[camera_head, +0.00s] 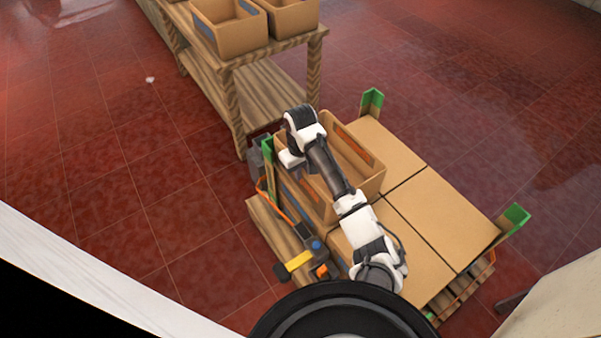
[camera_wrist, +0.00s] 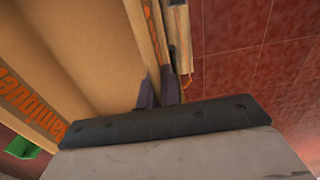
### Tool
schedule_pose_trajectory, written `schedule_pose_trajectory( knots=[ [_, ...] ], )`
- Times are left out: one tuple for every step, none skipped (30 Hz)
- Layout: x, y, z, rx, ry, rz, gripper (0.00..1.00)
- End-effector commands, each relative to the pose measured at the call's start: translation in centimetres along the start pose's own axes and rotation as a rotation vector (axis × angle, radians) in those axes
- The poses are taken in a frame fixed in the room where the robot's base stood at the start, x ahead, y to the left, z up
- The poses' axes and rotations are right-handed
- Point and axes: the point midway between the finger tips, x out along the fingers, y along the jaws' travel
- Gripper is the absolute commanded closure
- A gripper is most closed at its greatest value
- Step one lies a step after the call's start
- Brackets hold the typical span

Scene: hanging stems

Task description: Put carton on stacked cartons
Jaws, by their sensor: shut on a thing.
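An open brown carton (camera_head: 372,183) with orange lettering is at the left rear of the stacked cartons (camera_head: 440,215), inside the green corner posts. I cannot tell whether it rests or hangs slightly above what lies under it. My gripper (camera_head: 290,165) is at its left wall, partly hidden by my arm. In the wrist view my gripper's dark fingers (camera_wrist: 160,95) are shut on the wall of the carton (camera_wrist: 85,50), whose empty inside shows to the left. The stacked cartons are flat-topped and stand on a wooden pallet (camera_head: 455,297).
A wooden table (camera_head: 229,95) at the back holds open cartons (camera_head: 228,32). Green corner posts (camera_head: 371,101) and (camera_head: 514,219) stand at the stack's corners. Tools, including a yellow-handled one (camera_head: 298,261), lie on a wooden surface (camera_head: 266,222) at the front left. Red tiled floor is clear at left.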

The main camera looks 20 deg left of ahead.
Motion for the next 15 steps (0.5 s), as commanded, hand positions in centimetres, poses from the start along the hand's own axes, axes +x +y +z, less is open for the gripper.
schedule_pose_trajectory(
  knots=[
    [0.40,0.10,0.00,0.001,0.002,0.002,1.00],
    [0.54,0.09,-0.01,0.001,0.003,0.003,1.00],
    [0.60,0.09,-0.02,0.001,0.003,0.003,1.00],
    [0.59,0.08,-0.03,0.001,0.003,0.003,1.00],
    [0.56,0.08,-0.03,0.000,0.003,0.003,1.00],
    [0.55,0.08,-0.03,0.000,0.003,0.003,1.00],
    [0.55,0.08,-0.04,0.000,0.003,0.003,1.00],
    [0.55,0.08,-0.04,0.000,0.003,0.003,1.00],
    [0.57,0.07,-0.04,0.000,0.003,0.003,1.00],
    [0.63,0.06,-0.04,0.000,0.003,0.002,1.00],
    [0.71,0.06,-0.03,0.001,0.003,0.002,1.00],
    [0.84,0.04,-0.03,0.001,0.003,0.002,1.00],
    [0.93,0.00,0.00,0.001,0.001,0.000,0.92],
    [0.91,0.00,-0.01,0.000,0.001,0.000,0.88],
    [0.91,0.00,-0.01,0.000,0.001,0.000,0.83]
  ],
)
